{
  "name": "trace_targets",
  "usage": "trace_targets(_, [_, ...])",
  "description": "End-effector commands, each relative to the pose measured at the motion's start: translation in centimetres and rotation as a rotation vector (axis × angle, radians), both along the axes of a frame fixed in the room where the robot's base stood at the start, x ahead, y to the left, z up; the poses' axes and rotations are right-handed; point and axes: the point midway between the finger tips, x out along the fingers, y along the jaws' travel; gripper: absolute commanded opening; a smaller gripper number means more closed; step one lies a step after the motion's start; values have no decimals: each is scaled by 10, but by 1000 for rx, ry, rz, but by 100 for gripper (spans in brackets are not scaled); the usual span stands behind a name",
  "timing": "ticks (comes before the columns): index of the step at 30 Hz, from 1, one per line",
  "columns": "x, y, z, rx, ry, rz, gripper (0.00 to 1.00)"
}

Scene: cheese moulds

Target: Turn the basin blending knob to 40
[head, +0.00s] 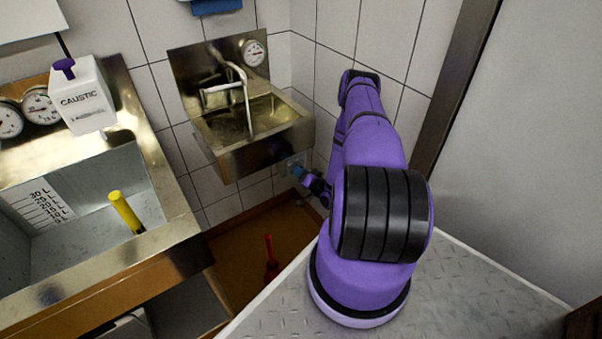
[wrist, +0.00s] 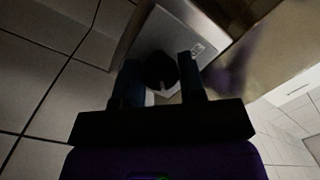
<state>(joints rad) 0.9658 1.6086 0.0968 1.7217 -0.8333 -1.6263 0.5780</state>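The basin (head: 222,155) is a steel hand sink on the tiled wall, with a round dial (head: 253,53) on its backsplash. My gripper (head: 298,170) is at this plate. In the wrist view its fingers (wrist: 160,72) are parted, one on each side of the knob; I cannot tell whether they touch it. The knob's scale is not readable.
A larger steel sink (head: 105,245) stands at the left, with a white CAUSTIC container (head: 82,97), gauges and a yellow-handled tool (head: 124,210). A red object (head: 271,258) stands on the brown floor below the basin. A wall edge (head: 455,85) rises right of my arm.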

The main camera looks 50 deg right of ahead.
Motion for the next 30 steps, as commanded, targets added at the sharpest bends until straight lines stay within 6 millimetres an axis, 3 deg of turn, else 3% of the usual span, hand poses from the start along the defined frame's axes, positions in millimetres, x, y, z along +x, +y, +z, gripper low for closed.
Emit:
trace_targets(1, [0,0,0,0,0,0,26])
trace_targets(3, [0,0,0,0,0,0,12])
trace_targets(16, [0,0,0,-80,19,2,12])
trace_targets(30, [0,0,0,-443,106,3,12])
